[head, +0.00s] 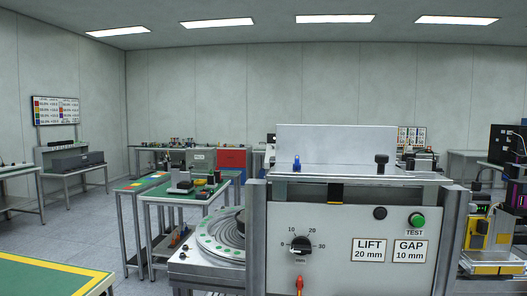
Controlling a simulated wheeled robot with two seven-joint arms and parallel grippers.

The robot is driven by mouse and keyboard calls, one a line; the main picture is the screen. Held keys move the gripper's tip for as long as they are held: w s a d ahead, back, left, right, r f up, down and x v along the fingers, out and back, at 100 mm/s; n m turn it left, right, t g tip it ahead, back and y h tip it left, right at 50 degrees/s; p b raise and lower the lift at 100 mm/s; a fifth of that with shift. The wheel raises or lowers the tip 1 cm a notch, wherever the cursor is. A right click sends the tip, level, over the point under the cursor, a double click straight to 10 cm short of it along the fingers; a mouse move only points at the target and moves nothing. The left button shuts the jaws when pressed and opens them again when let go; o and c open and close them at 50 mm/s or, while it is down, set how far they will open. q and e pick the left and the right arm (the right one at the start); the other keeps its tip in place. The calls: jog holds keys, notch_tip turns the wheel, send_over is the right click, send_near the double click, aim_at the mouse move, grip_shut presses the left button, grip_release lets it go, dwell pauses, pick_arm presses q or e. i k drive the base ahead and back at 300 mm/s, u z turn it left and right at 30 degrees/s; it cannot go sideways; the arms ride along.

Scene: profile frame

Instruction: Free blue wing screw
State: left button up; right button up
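The blue wing screw (296,164) stands upright on the left part of the top ledge of the grey machine frame (345,235) in front of me. It is small, and I cannot tell how far it is screwed in. A black knob (381,163) stands on the same ledge, further right. Neither of my grippers is in the head view.
The front panel carries a dial (300,245), a black button (379,213), a green TEST button (417,220) and LIFT and GAP labels. A red-tipped part (299,284) shows below the dial. A round indexing table (222,236) adjoins on the left. Workbenches stand behind.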

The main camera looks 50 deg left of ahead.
aim_at(296, 166)
jog(key=u, duration=1.65)
